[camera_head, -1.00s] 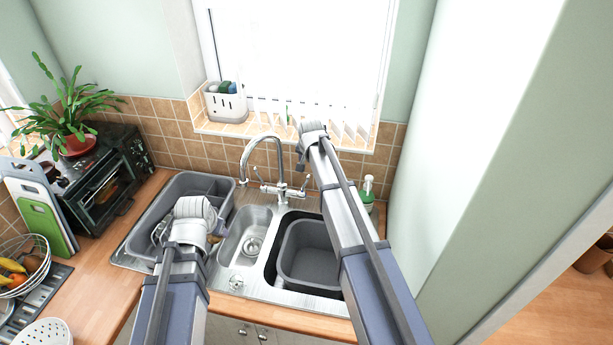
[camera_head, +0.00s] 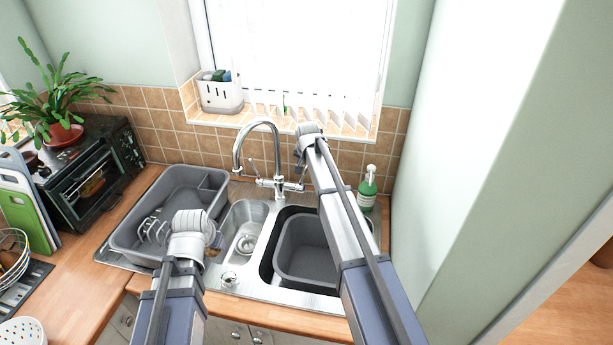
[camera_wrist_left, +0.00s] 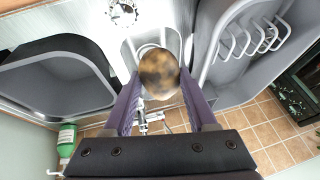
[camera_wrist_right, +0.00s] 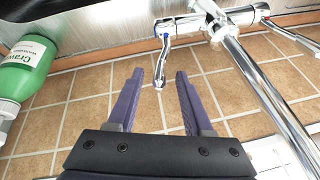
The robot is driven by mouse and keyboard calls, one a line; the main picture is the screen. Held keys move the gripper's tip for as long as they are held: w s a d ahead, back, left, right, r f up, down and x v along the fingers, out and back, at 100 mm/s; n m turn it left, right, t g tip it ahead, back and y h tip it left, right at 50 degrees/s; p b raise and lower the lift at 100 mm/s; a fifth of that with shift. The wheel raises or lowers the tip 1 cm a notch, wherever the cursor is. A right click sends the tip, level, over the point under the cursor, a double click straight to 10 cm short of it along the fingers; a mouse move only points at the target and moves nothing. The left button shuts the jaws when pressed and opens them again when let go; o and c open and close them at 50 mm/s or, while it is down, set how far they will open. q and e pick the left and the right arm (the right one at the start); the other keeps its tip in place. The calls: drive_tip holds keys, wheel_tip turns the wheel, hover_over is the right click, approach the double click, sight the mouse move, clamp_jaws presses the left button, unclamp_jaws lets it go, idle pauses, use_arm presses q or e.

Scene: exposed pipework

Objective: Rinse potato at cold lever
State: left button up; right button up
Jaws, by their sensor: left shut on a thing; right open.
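A brown, mottled potato (camera_wrist_left: 160,73) is held between the purple fingers of my left gripper (camera_wrist_left: 160,85). In the head view the left gripper (camera_head: 213,242) is above the left edge of the small middle sink bowl (camera_head: 240,222); its wrist mostly hides the potato. My right gripper (camera_wrist_right: 160,78) is open and empty. The blue-marked cold lever (camera_wrist_right: 161,68) appears between its fingertips; contact cannot be told. The chrome tap (camera_head: 237,150) has its spout over the middle bowl. No running water is visible. The red-marked lever (camera_wrist_right: 288,34) is on the tap's other side.
A grey basin with a rack (camera_head: 130,232) is left of the middle bowl, and another grey basin (camera_head: 308,262) is right of it. A green soap bottle (camera_head: 367,190) stands right of the tap. The tiled wall (camera_head: 160,130) is close behind.

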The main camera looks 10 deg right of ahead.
drive_tip(key=shift+w+f, duration=0.15)
drive_tip(key=shift+f, duration=0.15)
clamp_jaws()
idle(0.3)
idle(1.0)
